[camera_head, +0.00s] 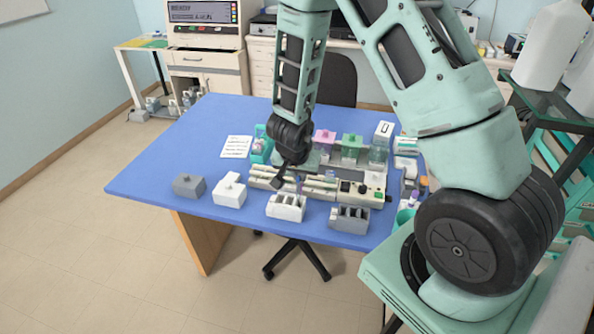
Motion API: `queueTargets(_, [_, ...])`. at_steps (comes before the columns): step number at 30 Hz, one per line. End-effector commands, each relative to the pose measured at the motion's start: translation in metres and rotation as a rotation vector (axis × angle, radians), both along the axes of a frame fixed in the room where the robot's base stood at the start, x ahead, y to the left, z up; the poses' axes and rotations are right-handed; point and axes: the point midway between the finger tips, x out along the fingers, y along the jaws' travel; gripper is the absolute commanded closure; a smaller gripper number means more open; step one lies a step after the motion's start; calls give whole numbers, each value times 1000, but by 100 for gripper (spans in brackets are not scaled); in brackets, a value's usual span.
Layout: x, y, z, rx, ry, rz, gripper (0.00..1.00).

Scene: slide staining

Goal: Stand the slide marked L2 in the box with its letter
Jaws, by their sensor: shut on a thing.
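My gripper (285,179) hangs over the white staining station on the blue table, above and behind the front row of boxes. It is shut on a slide (299,185), which shows only as a small thin piece below the jaws. Its mark cannot be read. The front row holds a grey box (188,186), a white box (229,194), a white slotted box (286,208) and a grey slotted box (349,220). Letters on the boxes are too small to read.
The staining station (340,190) has pink, green and clear jars (352,147) behind it. A printed sheet (236,147) and a teal holder (261,148) lie to the left. The table's left side (160,165) is clear. Small items crowd its right end.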

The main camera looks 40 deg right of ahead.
Motion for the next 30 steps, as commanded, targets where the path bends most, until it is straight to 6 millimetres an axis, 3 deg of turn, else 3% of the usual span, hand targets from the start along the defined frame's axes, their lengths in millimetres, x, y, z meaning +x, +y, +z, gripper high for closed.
queueTargets(30, [0,0,-64,0,1,2,100])
